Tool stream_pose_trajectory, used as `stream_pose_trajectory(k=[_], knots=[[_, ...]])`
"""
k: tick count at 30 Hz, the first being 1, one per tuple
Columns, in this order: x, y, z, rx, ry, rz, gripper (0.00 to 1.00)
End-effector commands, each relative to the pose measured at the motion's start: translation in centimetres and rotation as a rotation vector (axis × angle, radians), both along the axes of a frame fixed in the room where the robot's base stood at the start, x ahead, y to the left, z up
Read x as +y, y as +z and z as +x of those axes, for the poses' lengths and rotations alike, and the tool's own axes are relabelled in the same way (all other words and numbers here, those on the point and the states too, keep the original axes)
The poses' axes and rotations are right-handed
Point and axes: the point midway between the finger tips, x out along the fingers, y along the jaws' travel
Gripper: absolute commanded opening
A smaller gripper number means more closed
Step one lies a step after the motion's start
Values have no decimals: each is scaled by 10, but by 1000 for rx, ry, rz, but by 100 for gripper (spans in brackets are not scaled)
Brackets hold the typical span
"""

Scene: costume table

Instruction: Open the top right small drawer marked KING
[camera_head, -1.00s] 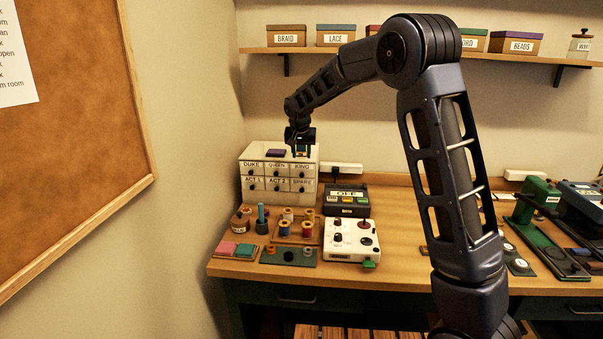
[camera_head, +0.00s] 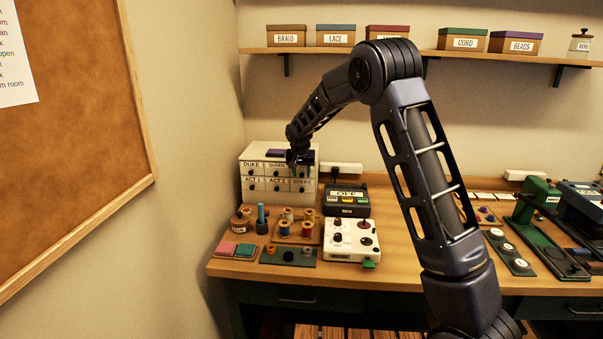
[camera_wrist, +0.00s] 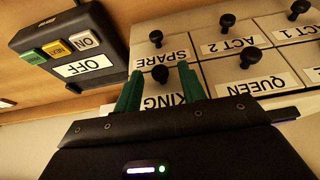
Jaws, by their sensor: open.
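The cream drawer cabinet (camera_head: 255,151) stands at the left back of the table, with two rows of small labelled drawers. In the wrist view, which is upside down, the KING drawer shows its label (camera_wrist: 160,101) and its dark round knob (camera_wrist: 160,74). The drawer looks shut. My gripper (camera_wrist: 160,69) is open, its green fingers on either side of the knob in the picture; I cannot tell whether they touch it. In the head view my gripper (camera_head: 299,166) is in front of the cabinet's upper right and hides the KING label.
The neighbouring QUEEN (camera_wrist: 250,62) and SPARE (camera_wrist: 165,46) drawers have similar knobs. A dark switch box (camera_head: 347,201) labelled OFF stands just right of the cabinet. Spools on a tray (camera_head: 284,239) and a white control box (camera_head: 352,239) lie in front.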

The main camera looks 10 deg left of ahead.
Motion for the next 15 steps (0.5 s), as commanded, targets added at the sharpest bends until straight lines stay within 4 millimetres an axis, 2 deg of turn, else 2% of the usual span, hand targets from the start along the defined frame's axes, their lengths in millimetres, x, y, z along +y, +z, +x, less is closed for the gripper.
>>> stream_pose_trajectory(k=[8,13,14,15], knots=[[0,0,0,0,0,0,39],[0,0,0,0,0,0,5],[0,0,0,0,0,0,0],[0,0,0,0,0,0,0]])
